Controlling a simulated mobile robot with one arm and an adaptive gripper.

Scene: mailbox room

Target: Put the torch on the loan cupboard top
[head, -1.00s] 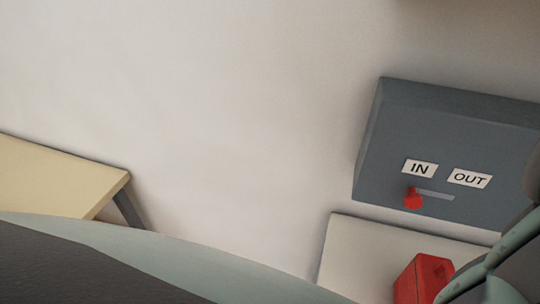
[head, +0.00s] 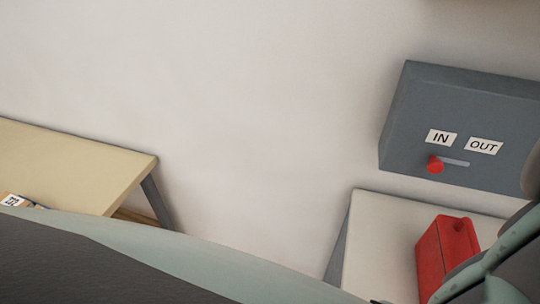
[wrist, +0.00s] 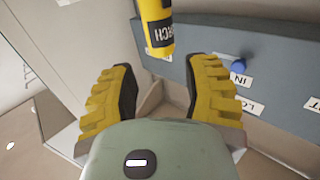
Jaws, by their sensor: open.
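The torch (wrist: 155,26) is a yellow cylinder with a black band lettered "TORCH", at the top of the wrist view; its upper part is cut off. My gripper (wrist: 163,66) is open, its two yellow ribbed fingers spread apart. The torch is just past the fingertips in the picture, with nothing held between them. I cannot tell what the torch rests on. The torch does not show in the head view. I cannot tell for sure which surface is the loan cupboard top.
In the wrist view, a grey-blue panel (wrist: 205,55) has a blue knob (wrist: 231,65) and white labels. In the head view, a grey box (head: 465,95) marked IN and OUT has a red knob. A red box (head: 445,258) stands on a pale top (head: 375,235). A tan table (head: 75,165) is left.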

